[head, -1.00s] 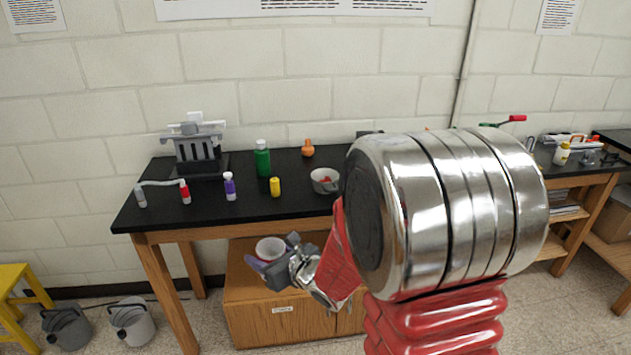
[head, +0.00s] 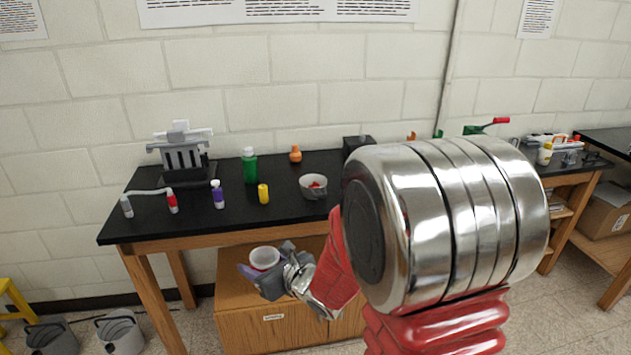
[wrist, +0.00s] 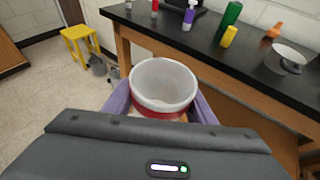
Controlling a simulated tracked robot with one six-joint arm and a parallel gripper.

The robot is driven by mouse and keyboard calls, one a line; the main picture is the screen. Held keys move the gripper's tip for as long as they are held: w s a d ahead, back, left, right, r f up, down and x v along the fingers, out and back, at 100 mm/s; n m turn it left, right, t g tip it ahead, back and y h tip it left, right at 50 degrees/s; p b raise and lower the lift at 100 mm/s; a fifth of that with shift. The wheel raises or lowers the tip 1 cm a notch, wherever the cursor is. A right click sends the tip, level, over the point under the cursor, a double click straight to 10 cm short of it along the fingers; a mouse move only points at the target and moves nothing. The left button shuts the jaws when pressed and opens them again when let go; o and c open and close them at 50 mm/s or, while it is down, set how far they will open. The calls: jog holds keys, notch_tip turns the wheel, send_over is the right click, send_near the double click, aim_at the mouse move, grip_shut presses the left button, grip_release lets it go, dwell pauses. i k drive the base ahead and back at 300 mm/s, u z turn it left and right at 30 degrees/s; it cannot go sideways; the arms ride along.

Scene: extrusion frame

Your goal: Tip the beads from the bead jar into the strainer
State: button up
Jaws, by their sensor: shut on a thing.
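My gripper (head: 264,272) is shut on the bead jar (head: 264,257), a whitish open-topped cup. The jar is held upright, lower than the black bench top and in front of the bench. In the wrist view the jar (wrist: 163,84) sits between the two purple fingers, with red showing around its lower part; I cannot make out beads inside it.
The black bench (head: 165,228) stands ahead, its front edge between jar and strainer. On it are a yellow bottle (head: 263,194), green bottle (head: 250,167), purple bottle (head: 218,196), orange flask (head: 296,155) and grey rack (head: 182,155). Buckets (head: 120,333) stand on the floor at left.

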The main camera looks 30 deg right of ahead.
aim_at(306, 180)
jog(key=i, duration=1.4)
jog(key=u, duration=0.05)
